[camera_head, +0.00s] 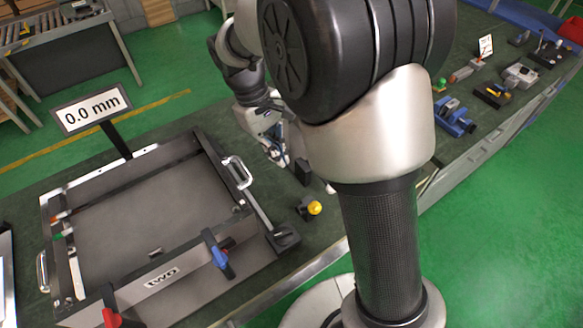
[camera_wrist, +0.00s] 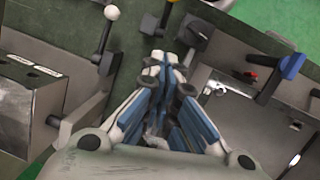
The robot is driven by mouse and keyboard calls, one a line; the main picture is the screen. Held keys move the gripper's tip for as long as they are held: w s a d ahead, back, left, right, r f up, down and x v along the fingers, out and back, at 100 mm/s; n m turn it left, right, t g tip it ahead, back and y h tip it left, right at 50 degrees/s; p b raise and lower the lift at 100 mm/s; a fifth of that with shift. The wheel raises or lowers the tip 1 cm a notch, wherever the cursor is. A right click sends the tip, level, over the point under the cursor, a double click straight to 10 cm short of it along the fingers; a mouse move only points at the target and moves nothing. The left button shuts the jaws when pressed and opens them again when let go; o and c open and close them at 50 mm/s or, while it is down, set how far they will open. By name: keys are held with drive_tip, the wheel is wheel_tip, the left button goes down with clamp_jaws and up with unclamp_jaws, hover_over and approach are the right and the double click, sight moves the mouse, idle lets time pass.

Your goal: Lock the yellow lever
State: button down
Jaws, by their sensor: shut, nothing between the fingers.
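The yellow lever shows in the head view as a round yellow knob (camera_head: 315,208) on a small dark base (camera_head: 302,211), on the green table right of the large frame.
The frame (camera_head: 155,280) carries a blue lever (camera_head: 218,257), also in the wrist view (camera_wrist: 291,66), a red lever (camera_head: 109,318) and a metal handle (camera_head: 237,172). A sign (camera_head: 92,108) reads 0.0 mm. A white-knobbed lever (camera_wrist: 111,13) stands left of my fingers. Several devices lie far right.

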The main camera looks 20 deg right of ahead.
sight(309, 208)
drive_tip(key=shift+s, duration=0.1)
drive_tip(key=s+d+b+x, duration=0.1)
drive_tip(key=b+x, duration=0.3)
drive_tip(key=x, duration=0.8)
drive_tip(key=shift+s+d, duration=0.15)
drive_tip(key=shift+s, duration=0.6)
drive_tip(key=shift+d+f+b, duration=0.1)
drive_tip(key=shift+b, duration=0.2)
